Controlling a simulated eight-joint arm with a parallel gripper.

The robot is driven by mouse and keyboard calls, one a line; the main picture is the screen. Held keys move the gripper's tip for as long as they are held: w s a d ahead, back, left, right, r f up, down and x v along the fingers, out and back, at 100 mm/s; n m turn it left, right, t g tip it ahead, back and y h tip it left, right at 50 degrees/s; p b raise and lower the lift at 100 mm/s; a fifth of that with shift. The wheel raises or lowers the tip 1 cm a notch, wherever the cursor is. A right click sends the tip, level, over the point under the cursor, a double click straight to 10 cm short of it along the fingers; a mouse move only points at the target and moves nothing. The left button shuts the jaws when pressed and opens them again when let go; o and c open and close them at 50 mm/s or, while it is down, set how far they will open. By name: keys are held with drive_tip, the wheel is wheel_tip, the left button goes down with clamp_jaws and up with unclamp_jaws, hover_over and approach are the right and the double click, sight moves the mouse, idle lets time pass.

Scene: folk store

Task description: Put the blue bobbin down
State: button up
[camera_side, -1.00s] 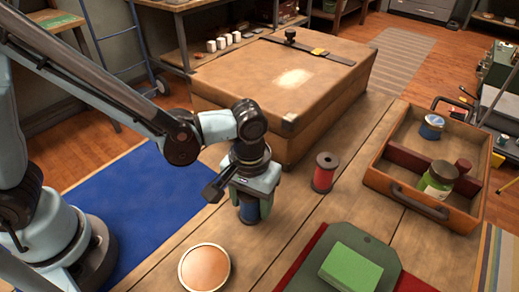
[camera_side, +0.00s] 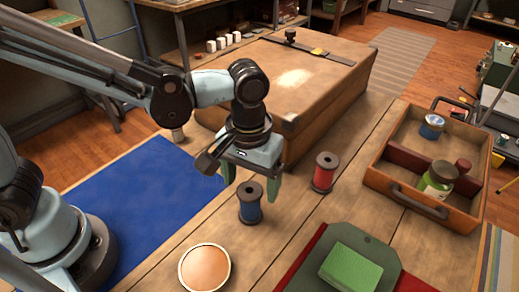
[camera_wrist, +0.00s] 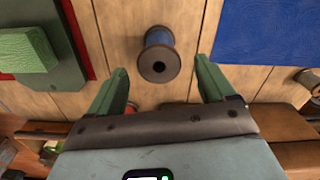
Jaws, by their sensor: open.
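The blue bobbin (camera_side: 250,204) stands upright on the wooden table, between the blue mat and the red bobbin. In the wrist view the blue bobbin (camera_wrist: 159,56) stands beyond the fingertips, with its dark top flange and centre hole showing. My gripper (camera_side: 251,185) is above and slightly behind it in the side view, fingers spread and empty. The gripper looks clear of the bobbin.
A red bobbin (camera_side: 324,173) stands to the right. A blue mat (camera_side: 140,215) lies left, a round orange-topped disc (camera_side: 204,268) in front. A green block (camera_side: 351,271) sits on a dark green board. A large brown case (camera_side: 285,90) stands behind; a wooden tray (camera_side: 420,208) holds jars.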

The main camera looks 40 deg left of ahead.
wheel_tip(320, 180, up, 6)
drive_tip(key=a+m+t, duration=0.2)
drive_tip(key=a+t, duration=0.5)
drive_tip(key=a, duration=1.1)
drive_tip(key=shift+s+a, duration=0.25)
drive_tip(key=shift+s, duration=0.05)
